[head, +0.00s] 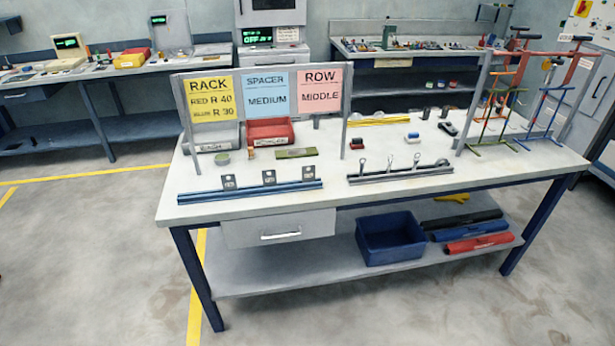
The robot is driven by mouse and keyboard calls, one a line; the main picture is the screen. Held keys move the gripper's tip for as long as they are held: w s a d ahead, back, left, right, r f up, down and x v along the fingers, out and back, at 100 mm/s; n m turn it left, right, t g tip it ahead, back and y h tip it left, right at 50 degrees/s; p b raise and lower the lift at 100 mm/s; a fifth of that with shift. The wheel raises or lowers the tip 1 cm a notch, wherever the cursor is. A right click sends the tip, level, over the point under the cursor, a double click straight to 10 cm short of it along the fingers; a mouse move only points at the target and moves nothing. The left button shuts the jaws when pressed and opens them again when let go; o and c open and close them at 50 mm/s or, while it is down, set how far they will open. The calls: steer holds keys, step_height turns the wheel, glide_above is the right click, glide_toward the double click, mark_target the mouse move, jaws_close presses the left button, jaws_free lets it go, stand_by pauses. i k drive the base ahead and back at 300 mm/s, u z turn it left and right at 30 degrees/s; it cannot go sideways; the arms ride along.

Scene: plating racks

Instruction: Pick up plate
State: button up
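I cannot tell which one the task means. My gripper is not in view.
The worktable (400,190) also holds a grey rail (400,174) with upright hooks, a red bin (268,131), a grey bin (212,138), a green block (296,153) and coloured racks (495,118). A sign board (265,96) stands behind. Floor is clear in front.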

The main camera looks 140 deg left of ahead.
mark_target(308, 176)
steer(key=u, duration=0.8)
steer(key=k, duration=2.8)
steer(key=u, duration=1)
